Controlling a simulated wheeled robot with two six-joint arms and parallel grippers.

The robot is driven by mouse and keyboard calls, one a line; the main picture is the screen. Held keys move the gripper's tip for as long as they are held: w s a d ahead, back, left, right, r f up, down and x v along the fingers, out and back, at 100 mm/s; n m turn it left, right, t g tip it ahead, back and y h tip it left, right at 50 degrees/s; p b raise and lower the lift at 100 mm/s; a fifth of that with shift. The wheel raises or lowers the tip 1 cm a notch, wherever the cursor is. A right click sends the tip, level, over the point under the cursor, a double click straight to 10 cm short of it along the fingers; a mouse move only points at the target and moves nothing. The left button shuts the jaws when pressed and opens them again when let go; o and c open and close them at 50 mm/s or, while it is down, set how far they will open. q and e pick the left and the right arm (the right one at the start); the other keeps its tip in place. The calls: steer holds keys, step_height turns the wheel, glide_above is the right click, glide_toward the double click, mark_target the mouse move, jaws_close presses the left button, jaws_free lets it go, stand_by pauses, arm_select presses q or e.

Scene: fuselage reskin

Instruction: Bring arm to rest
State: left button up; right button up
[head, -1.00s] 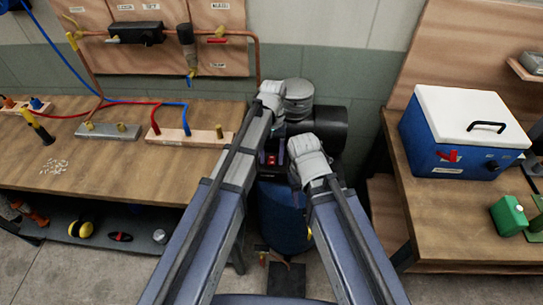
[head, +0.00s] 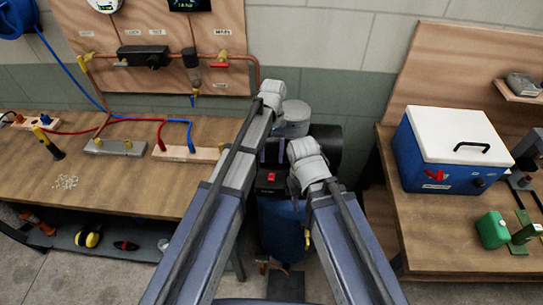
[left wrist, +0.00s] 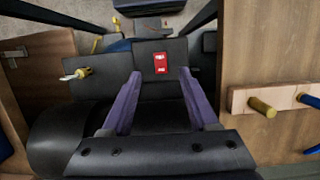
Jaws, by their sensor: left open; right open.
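My left gripper (head: 273,157) hangs over the blue barrel between the two benches, its purple fingers apart. In the left wrist view its fingers (left wrist: 158,80) are open with nothing between their tips. A black box with a red switch (left wrist: 161,63) lies just beyond the fingertips; the switch also shows in the head view (head: 271,177). My right gripper (head: 296,188) is lower and to the right, close beside the left one. Its wrist hides most of its fingers, and no held object shows.
A wooden bench (head: 110,185) with hoses and fittings stands at left. A blue cooler with a white lid (head: 460,135) and a green can (head: 492,230) stand on the right bench. The blue barrel (head: 283,232) and a black cylinder (left wrist: 55,140) are close to my grippers.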

arm_select(q)
steer(key=s+a+m+t+y, duration=0.1)
steer(key=s+m+t, duration=0.1)
steer(key=s, duration=1.4)
steer(key=shift+s+a+f+m+t, duration=0.15)
steer(key=shift+s+f+m+t, duration=0.25)
steer(key=shift+m, duration=0.5)
